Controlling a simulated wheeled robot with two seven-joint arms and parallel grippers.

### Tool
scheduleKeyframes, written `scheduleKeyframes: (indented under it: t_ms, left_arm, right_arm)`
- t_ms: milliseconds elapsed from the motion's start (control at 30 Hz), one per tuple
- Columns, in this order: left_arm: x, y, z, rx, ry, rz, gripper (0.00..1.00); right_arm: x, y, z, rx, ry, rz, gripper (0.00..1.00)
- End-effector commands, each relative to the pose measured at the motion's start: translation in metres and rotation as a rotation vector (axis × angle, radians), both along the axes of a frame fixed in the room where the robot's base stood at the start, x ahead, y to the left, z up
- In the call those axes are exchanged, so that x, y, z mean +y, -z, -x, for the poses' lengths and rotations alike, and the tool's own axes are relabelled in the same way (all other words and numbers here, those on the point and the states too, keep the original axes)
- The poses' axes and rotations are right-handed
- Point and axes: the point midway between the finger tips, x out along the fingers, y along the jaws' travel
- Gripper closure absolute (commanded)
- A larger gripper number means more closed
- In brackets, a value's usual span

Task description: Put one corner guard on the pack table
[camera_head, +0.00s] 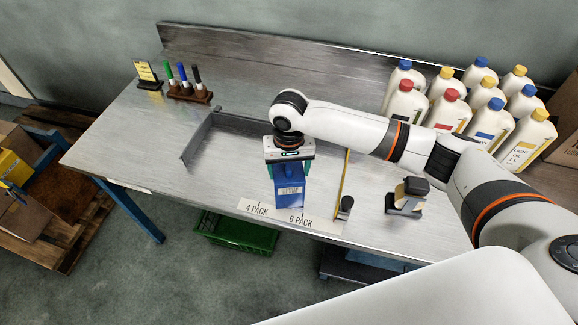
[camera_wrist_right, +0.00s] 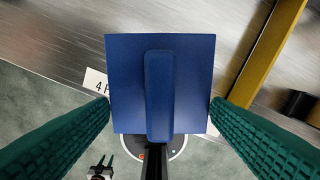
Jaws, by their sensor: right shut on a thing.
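My right gripper (camera_head: 288,171) points down over the front middle of the metal pack table (camera_head: 240,85). Its green fingers are closed on the two sides of a blue block (camera_head: 290,192) with a pale label on its front. In the right wrist view the blue block (camera_wrist_right: 125,85) shows a square face with a raised rib, between the fingertips. I cannot tell whether it touches the table or whether it is a corner guard.
A grey angled fence (camera_head: 198,140) stands left of the gripper. A yellow strip (camera_head: 342,178), a small black item (camera_head: 345,206) and a tape dispenser (camera_head: 406,198) are to the right. Several capped bottles (camera_head: 405,103) fill the back right. The table's left part is mostly clear.

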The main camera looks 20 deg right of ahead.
Motion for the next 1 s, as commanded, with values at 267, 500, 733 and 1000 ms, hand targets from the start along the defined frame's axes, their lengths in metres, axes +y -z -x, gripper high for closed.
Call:
scheduleKeyframes:
  t_ms: [267, 500, 733, 1000]
  left_arm:
    - [0.002, 0.0, 0.005, 0.009, 0.0, -0.003, 0.64]
    - [0.002, 0.0, 0.005, 0.008, -0.001, -0.004, 0.64]
    - [0.002, 0.004, 0.005, 0.008, -0.001, -0.004, 0.64]
    - [0.003, 0.014, 0.005, 0.008, -0.001, -0.004, 0.64]
  right_arm:
    - [0.0, 0.002, 0.0, 0.001, -0.001, 0.0, 0.1]
    - [0.0, 0.002, 0.0, 0.0, 0.0, 0.0, 0.06]
    - [0.0, -0.012, -0.001, -0.003, -0.001, -0.003, 0.06]
    - [0.001, -0.068, -0.001, -0.005, -0.001, -0.002, 0.06]
